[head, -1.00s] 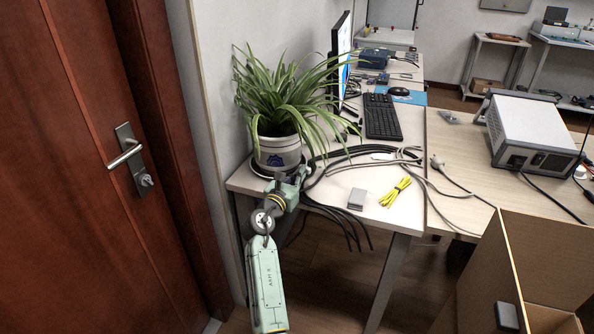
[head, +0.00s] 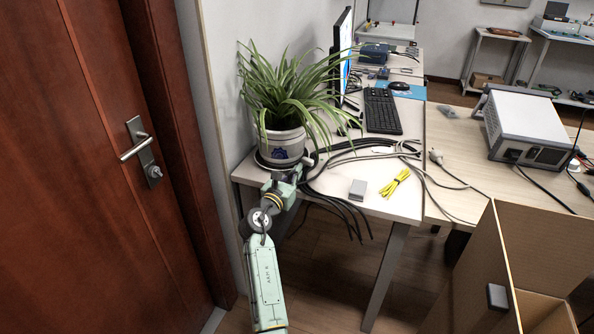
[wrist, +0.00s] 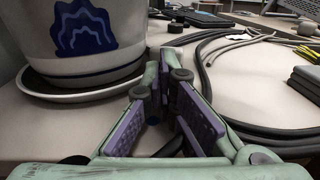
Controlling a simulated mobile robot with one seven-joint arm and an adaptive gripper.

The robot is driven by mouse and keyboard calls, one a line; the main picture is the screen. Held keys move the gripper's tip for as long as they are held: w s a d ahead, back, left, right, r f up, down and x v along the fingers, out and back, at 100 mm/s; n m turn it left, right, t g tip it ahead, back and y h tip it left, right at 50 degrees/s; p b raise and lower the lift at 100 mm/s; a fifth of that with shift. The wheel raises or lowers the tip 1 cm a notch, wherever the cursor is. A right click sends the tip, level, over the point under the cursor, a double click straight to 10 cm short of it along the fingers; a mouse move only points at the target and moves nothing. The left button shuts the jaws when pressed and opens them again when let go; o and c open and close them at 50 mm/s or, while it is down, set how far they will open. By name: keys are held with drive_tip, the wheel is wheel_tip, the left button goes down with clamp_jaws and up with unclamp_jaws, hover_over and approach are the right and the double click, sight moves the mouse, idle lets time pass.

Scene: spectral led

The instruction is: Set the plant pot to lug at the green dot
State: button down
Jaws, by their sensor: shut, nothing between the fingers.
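The plant pot (head: 268,143) is pale with a blue emblem and holds a spiky green plant (head: 285,90). It stands upright on a saucer at the desk's near left corner. A small pale lug (head: 309,160) shows at the pot's lower right. In the wrist view the pot (wrist: 75,15) and its saucer rim (wrist: 85,97) fill the left side. My gripper (head: 297,170) is shut and empty, close in front of the pot's right side. In the wrist view its purple-padded fingers (wrist: 165,75) are right of the saucer, apart from the pot. I see no green dot.
Black and grey cables (head: 345,155) run right of the pot, some hanging over the desk edge. A grey box (head: 358,189) and a yellow cable bundle (head: 394,184) lie further right. The monitor (head: 343,55) stands behind, the wooden door (head: 90,200) to the left.

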sight(308, 178)
drive_tip(key=w+a+b+v, duration=0.1)
drive_tip(key=b+v, duration=0.1)
drive_tip(key=v, duration=0.8)
wheel_tip(308, 178, up, 4)
drive_tip(key=s+d+n+g+h+b, duration=0.1)
drive_tip(key=n+g+b, duration=0.15)
drive_tip(key=n, duration=1.25)
drive_tip(key=d+n+g+b, duration=0.1)
drive_tip(key=n+b, duration=0.3)
drive_tip(key=n, duration=1.1)
drive_tip(key=w+d+f+m+p, duration=0.1)
drive_tip(key=w+d+m, duration=0.1)
drive_tip(key=w+m, duration=0.1)
drive_tip(key=w+d+f+m+p, duration=0.1)
drive_tip(key=w+d+m, duration=0.2)
drive_tip(key=m, duration=0.3)
drive_tip(key=w+d+f+m+p, duration=0.1)
drive_tip(key=w+d+m, duration=0.1)
drive_tip(key=w+m, duration=0.2)
drive_tip(key=shift+d+f+m+g+y, duration=0.1)
drive_tip(key=shift+d+m+g+y, duration=0.15)
drive_tip(key=shift+m+y, duration=0.15)
